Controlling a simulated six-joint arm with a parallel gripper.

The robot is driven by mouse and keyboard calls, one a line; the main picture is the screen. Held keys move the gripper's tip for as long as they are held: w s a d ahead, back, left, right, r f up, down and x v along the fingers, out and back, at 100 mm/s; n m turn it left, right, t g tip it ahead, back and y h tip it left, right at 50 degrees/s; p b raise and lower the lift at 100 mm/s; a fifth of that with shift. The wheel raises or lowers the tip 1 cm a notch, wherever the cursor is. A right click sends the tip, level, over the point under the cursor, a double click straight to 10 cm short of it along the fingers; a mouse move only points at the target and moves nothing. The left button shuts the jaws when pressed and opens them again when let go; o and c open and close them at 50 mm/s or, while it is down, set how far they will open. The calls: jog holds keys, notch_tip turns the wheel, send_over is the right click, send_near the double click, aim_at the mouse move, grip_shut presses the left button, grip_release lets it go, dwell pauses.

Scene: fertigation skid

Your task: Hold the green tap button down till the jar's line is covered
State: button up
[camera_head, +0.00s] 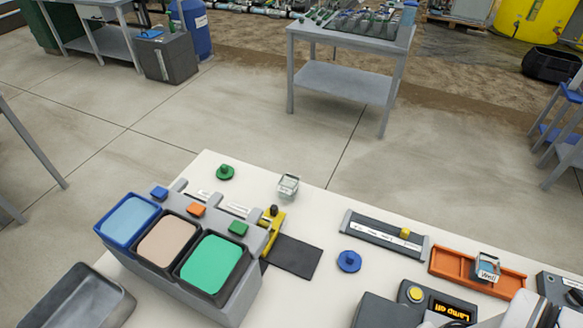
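The green tap button (238,228) is a raised green block on the grey dispenser, in front of its green-filled tank (211,262). It stands up and nothing touches it. A small clear jar (288,184) stands on the white table beyond the dispenser, apart from the taps. Another clear vessel, labelled "Well" (487,267), sits in an orange tray (449,266) at the right. I cannot make out a fill line or liquid level on either. My gripper's fingers do not show; a pale and dark part at the bottom right corner may be my arm.
Blue (159,193) and orange (196,209) buttons sit left of the green one. A yellow bracket (273,228) and dark pad (292,256) lie to its right. A grey slider unit (384,235), blue knob (349,261) and "Lamp off" box (440,302) stand further right. A grey tray (78,300) is front left.

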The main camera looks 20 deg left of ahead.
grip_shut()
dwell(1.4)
